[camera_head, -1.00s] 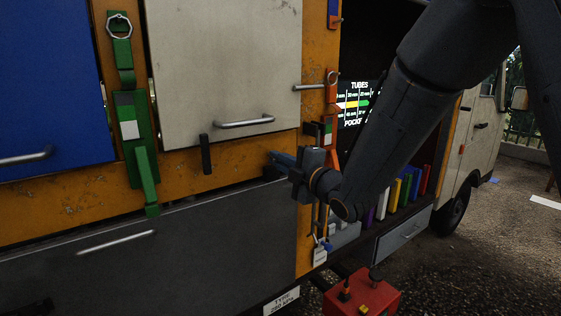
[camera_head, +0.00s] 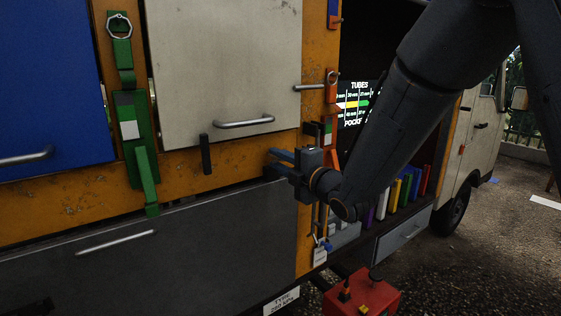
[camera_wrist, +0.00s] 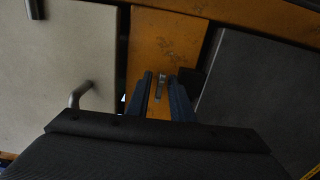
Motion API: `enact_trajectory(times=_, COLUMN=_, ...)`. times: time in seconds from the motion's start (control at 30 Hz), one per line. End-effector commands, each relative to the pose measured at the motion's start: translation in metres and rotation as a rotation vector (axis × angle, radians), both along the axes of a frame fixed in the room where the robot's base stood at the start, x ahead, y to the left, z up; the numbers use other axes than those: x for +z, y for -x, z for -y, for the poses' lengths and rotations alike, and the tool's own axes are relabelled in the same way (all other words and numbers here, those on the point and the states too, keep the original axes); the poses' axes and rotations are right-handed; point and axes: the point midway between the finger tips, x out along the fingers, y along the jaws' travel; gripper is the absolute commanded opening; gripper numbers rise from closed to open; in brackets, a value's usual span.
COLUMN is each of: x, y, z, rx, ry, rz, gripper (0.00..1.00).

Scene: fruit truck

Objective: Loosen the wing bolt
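A small grey metal piece (camera_wrist: 160,86), which looks like the wing bolt, stands against the orange panel in the wrist view. My gripper (camera_wrist: 160,84) has its two blue-grey fingers on either side of it, with thin orange gaps showing, so it is open around the piece. Whether a finger touches it cannot be told. In the head view my gripper (camera_head: 276,161) points left at the orange strip between the pale upper door and the grey lower door. The bolt cannot be made out there.
A dark block (camera_wrist: 194,84) sits close beside the right finger in the wrist view. The pale door (camera_head: 222,70) has a bar handle (camera_head: 244,122). The grey lower door (camera_head: 150,265) lies below. A green strap latch (camera_head: 136,140) is further left.

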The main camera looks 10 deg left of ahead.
Motion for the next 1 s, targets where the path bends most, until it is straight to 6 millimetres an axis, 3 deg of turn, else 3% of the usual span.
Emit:
enact_trajectory(times=0.37, x=0.000, y=0.002, z=0.003, rx=-0.001, ry=-0.001, rz=-0.002, gripper=0.25)
enact_trajectory(times=1.0, x=0.000, y=0.039, z=0.046, rx=-0.001, ry=-0.003, rz=-0.002, gripper=0.25)
